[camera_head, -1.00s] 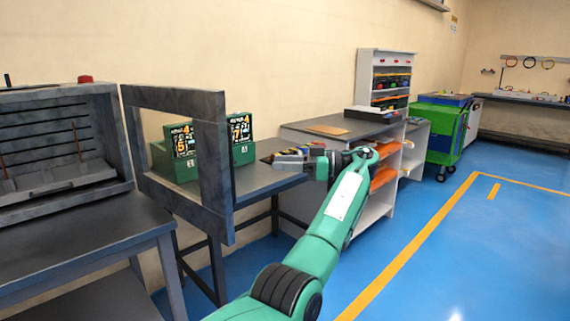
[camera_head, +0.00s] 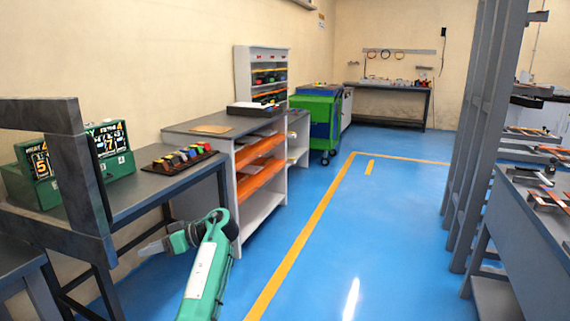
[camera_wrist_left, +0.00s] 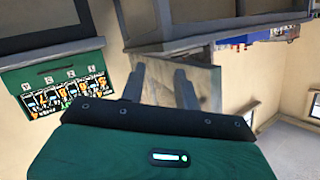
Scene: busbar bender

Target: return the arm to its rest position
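My green left arm (camera_head: 205,275) comes up from the bottom of the head view. Its grey left gripper (camera_head: 148,249) points left, in front of the bench with the green boxes and near the bench legs. In the left wrist view the two dark fingers of the left gripper (camera_wrist_left: 160,86) stand apart with nothing seen between them, so it is open and empty. My right gripper is not in view.
A dark bench (camera_head: 152,190) holds green boxes with displays (camera_head: 112,150) and a tray of coloured parts (camera_head: 180,160). A dark upright frame (camera_head: 78,165) stands at the left. A grey rack (camera_head: 485,130) stands at the right. Blue floor (camera_head: 370,230) is clear between.

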